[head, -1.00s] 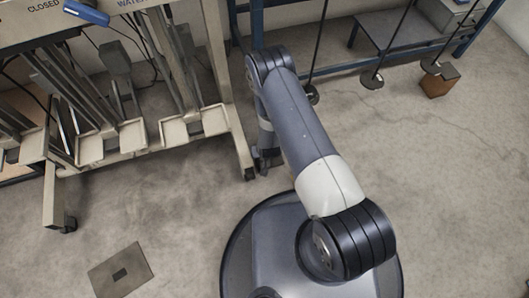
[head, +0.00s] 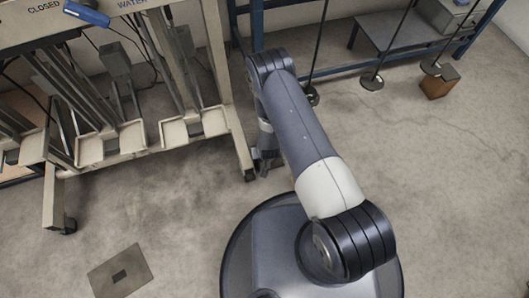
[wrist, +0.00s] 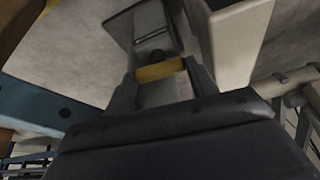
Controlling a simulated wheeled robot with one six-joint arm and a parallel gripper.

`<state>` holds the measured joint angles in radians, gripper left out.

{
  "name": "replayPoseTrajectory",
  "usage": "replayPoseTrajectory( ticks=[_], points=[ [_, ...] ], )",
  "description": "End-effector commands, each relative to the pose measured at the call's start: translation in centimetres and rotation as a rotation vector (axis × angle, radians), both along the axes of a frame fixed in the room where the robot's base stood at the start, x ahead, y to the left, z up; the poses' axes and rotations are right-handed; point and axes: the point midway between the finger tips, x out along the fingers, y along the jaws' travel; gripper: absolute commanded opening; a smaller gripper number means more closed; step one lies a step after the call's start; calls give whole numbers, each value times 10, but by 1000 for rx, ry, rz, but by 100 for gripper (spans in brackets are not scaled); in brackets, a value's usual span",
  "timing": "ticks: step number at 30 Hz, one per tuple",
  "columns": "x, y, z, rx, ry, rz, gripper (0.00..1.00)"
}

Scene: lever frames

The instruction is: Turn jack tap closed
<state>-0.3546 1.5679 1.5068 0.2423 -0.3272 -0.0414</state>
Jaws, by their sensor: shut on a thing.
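In the wrist view my gripper (wrist: 161,82) has its two dark fingers on either side of a short yellow bar (wrist: 160,71), and it is shut on it. The yellow bar looks like the handle of the jack tap; a small dark knob and a grey metal part show just beyond it. In the head view my arm reaches down beside the right leg of the beige lever frame (head: 239,150). My gripper is small and dark there, and the tap cannot be made out behind the arm.
The lever frame carries a blue handle (head: 87,13), labels reading CLOSED and WATER, and several levers and pedals. A blue rack (head: 257,25) with hanging rods stands at the back, near a brown block (head: 439,82). A floor plate (head: 120,271) lies front left. Open concrete floor is at right.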

Motion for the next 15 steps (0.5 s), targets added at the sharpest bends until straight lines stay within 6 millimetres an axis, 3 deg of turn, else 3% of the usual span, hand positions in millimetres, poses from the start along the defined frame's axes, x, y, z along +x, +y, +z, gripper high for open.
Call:
replayPoseTrajectory(
  ticks=[15],
  points=[
    [1, 3, 0, 1, -2, -217, 32]
  ],
)
